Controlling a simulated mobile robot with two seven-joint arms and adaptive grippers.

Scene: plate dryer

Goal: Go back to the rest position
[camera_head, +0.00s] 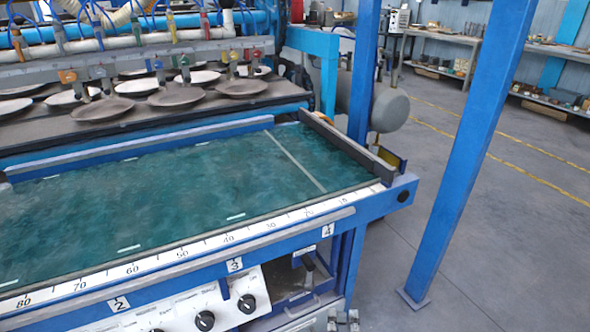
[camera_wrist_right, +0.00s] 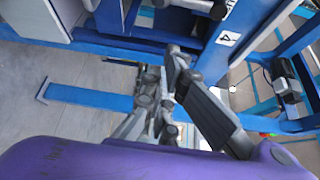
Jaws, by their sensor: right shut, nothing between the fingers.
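My right gripper (camera_head: 343,318) shows at the bottom edge of the head view, low in front of the plate dryer's blue frame (camera_head: 383,208). Only its tip shows there. In the right wrist view the same gripper (camera_wrist_right: 168,75) is shut and empty, with its dark fingers together. It is beside the dryer's front and appears clear of it. My left gripper is in neither view.
The dryer's teal belt (camera_head: 200,195) is bare in front. Several plates (camera_head: 177,96) lie on the dark belt behind it. A control panel with black knobs (camera_head: 205,321) is below the ruler edge. A blue post (camera_head: 465,150) stands at right, with open floor (camera_head: 520,240) around it.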

